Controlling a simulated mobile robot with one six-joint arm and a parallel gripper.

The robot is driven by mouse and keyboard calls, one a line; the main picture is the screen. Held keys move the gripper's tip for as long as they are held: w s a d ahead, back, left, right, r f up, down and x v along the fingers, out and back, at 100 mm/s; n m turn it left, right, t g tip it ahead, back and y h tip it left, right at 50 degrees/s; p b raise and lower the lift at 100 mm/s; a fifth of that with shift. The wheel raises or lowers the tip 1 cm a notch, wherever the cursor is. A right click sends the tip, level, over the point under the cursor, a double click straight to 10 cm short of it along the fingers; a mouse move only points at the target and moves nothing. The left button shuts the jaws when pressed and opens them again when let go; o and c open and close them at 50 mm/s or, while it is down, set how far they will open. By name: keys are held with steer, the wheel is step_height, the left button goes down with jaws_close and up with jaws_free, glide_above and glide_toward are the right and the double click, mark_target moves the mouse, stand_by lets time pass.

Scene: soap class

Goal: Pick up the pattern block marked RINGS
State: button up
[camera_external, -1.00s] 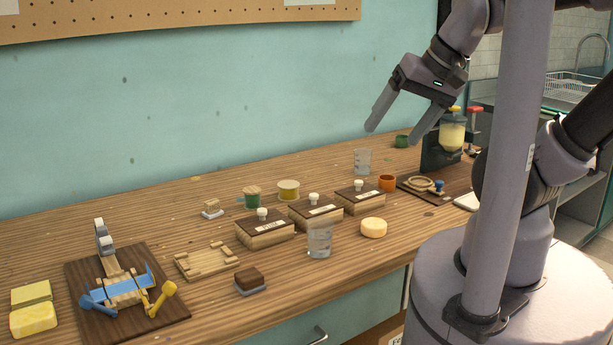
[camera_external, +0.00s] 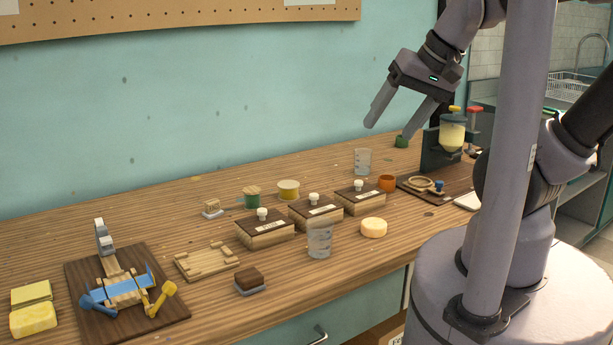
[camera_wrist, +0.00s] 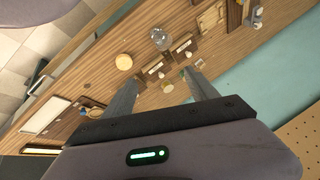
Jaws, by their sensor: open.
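Three wooden boxes with dark tops, white knobs and small white labels stand in a row mid-table: the left box (camera_external: 264,236), the middle box (camera_external: 299,219) and the right box (camera_external: 349,205). The label print is too small to read, so I cannot tell which, if any, says RINGS. Two labelled boxes also show between and beyond my fingers in the wrist view, one box (camera_wrist: 153,70) and another (camera_wrist: 182,45). My gripper (camera_external: 392,132) is open and empty, high above the back right of the table. Its fingers also show in the wrist view (camera_wrist: 162,80).
A clear glass (camera_external: 320,240) and a round yellow soap (camera_external: 373,228) stand in front of the boxes. A wooden frame (camera_external: 189,269), a brown block (camera_external: 250,279) and a tool board (camera_external: 175,309) lie left. A dispenser (camera_external: 452,135) stands right.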

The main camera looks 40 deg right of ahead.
steer(key=w+a+r+n+p, duration=0.1)
steer(key=w+a+r+n, duration=0.15)
steer(key=w, duration=0.95)
steer(key=n+g+h+p, duration=0.1)
steer(key=n+p, duration=0.2)
steer(key=n, duration=0.1)
glide_above(214, 202)
steer(key=s+d, duration=0.1)
steer(key=s, duration=0.6)
step_height(214, 202, down, 14)
steer(key=r, duration=0.1)
steer(key=b+x, duration=0.1)
steer(key=x, duration=0.3)
steer(key=b+x, duration=0.2)
steer(key=x, duration=0.2)
steer(key=b+x, duration=0.1)
steer(key=x, duration=0.4)
steer(key=shift+s+f, duration=0.1)
steer(key=shift+s, duration=0.2)
steer(key=b+x, duration=0.1)
steer(key=x, duration=0.1)
steer(key=b+x, duration=0.1)
steer(key=x, duration=0.1)
steer(key=b+x, duration=0.1)
steer(key=x, duration=0.1)
steer(key=shift+d, duration=0.25)
steer(key=c, duration=1.4)
steer(key=shift+c, duration=0.2)
